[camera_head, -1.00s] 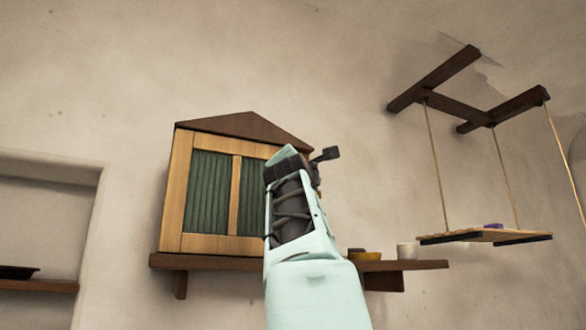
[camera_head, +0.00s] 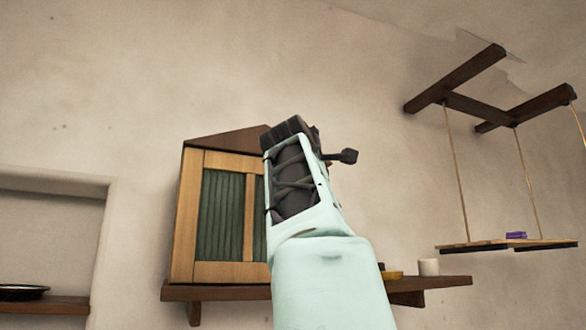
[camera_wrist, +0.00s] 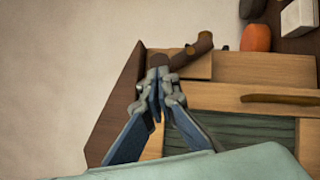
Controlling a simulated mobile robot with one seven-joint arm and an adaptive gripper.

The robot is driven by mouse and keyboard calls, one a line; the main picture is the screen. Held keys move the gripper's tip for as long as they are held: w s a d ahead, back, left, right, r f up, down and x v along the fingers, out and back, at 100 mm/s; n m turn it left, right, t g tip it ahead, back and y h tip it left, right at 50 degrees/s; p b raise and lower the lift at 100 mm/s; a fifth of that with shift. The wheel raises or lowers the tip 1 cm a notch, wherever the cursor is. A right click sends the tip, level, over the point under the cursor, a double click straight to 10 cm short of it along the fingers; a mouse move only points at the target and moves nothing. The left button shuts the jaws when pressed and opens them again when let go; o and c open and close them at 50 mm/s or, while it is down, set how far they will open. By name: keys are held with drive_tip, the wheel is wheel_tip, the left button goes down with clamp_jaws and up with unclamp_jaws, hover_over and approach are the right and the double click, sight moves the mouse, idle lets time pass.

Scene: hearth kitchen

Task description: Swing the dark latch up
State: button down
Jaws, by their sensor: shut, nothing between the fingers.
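The dark latch (camera_wrist: 192,51) is a brown bar lying aslant across the light wood edge of the cabinet, at the top of the wrist view. My gripper (camera_wrist: 157,72) is shut and empty, its fingertips right by the latch's left end. I cannot tell whether they touch it. The cabinet (camera_head: 182,225) has a gabled dark roof and green panels in light wood frames. In the head view my arm covers its right part, and the latch and my fingers are hidden. A long brown handle (camera_wrist: 280,99) shows on the frame in the wrist view.
The cabinet stands on a dark wall shelf (camera_head: 440,283), with a yellow bowl (camera_head: 392,275) and white cup (camera_head: 428,267) to its right. A hanging board (camera_head: 490,246) carries a purple item (camera_head: 516,236). A dark dish (camera_head: 22,292) sits in the left niche.

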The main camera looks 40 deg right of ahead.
drive_tip(key=p, duration=0.1)
drive_tip(key=d+r+m+p, duration=0.1)
drive_tip(key=p, duration=0.1)
drive_tip(key=shift+s+d+r+g, duration=0.1)
drive_tip(key=shift+d+r+g, duration=0.05)
drive_tip(key=shift+r+g, duration=0.2)
idle(0.3)
